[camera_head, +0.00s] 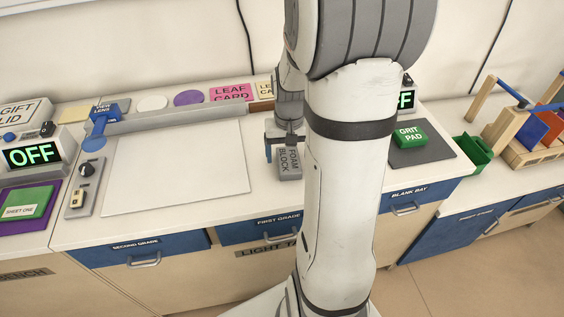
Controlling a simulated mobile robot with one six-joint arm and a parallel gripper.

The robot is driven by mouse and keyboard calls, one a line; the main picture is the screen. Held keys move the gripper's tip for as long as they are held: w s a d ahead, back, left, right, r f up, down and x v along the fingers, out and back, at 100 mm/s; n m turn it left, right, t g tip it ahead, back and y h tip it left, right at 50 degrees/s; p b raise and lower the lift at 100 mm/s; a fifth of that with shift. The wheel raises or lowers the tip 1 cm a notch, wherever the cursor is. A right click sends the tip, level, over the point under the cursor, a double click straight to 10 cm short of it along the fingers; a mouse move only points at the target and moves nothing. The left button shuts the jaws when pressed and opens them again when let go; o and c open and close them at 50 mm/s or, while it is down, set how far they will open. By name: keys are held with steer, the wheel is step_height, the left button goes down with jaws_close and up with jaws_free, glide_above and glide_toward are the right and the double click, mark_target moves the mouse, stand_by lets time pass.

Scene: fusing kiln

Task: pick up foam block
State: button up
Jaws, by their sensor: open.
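The grey foam block (290,165), labelled "FOAM BLOCK", lies on the white worktop just right of the white light panel (178,165). My gripper (280,155) is at the block's far end, pointing down, with its dark fingers apart. One finger shows to the left of the block; the other is partly hidden. I cannot tell whether the fingers touch the block. My arm stands in front and hides the worktop to the block's right.
A green grit pad (409,135) rests on a dark mat (425,155) to the right, beside a green bin (474,153). Coloured cards and discs line the back ledge. A control box (32,155) reading "OFF" stands at left. Blue drawers (258,229) run along the front.

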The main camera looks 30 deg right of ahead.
steer(key=shift+f, duration=0.75)
steer(key=shift+c, duration=0.3)
steer(key=c, duration=1)
